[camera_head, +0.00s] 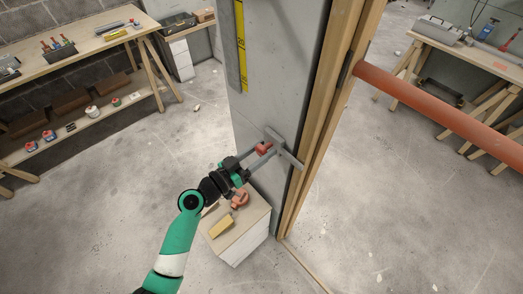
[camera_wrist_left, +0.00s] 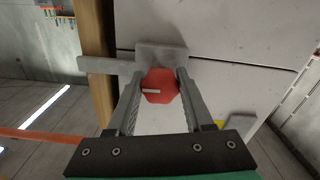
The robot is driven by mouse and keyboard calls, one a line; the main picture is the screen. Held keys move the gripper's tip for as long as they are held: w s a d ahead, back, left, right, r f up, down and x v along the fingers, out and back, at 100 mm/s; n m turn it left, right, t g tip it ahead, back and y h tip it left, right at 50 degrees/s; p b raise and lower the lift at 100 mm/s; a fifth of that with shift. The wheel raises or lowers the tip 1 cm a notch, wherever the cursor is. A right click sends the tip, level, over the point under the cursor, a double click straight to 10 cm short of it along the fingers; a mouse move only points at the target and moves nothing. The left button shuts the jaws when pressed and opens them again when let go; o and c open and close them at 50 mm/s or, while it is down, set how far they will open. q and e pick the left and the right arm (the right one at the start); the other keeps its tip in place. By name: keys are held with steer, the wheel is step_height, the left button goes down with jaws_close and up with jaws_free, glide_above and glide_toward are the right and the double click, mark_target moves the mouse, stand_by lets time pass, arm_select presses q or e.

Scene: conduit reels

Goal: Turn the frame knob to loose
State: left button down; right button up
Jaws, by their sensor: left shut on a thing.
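The frame knob (camera_head: 263,148) is a small red knob on a grey bracket (camera_head: 284,150) fixed to the edge of a grey panel. In the left wrist view the knob (camera_wrist_left: 160,86) looks like a red octagon with a short pale mark on its left part. My left gripper (camera_head: 262,156) reaches it from the lower left. Its two fingers stand on either side of the knob and are shut on it. The left gripper (camera_wrist_left: 158,90) also shows in the left wrist view, with the knob between its fingertips. My right gripper is in neither view.
A small white cabinet (camera_head: 241,247) with a yellow block (camera_head: 221,226) and an orange item stands below my left gripper. A wooden post (camera_head: 323,110) edges the panel. An orange pipe (camera_head: 440,115) runs out to the right. Workbenches stand at the back left and right.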

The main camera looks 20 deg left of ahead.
arm_select(q)
steer(key=n, duration=0.2)
steer(key=shift+n, duration=0.4)
steer(key=n, duration=0.3)
steer(key=shift+n, duration=0.3)
steer(key=n+p, duration=0.1)
steer(key=n, duration=0.5)
steer(key=shift+r, duration=0.15)
steer(key=n+p, duration=0.2)
steer(key=n, duration=0.4)
steer(key=shift+r+n+p, duration=0.1)
steer(key=shift+n+p, duration=0.2)
steer(key=shift+n, duration=0.1)
steer(key=n+p, duration=0.1)
steer(key=n, duration=0.3)
steer(key=shift+n+p, duration=0.6)
steer(key=shift+n, duration=0.7)
steer(key=shift+c, duration=1.4)
jaws_free()
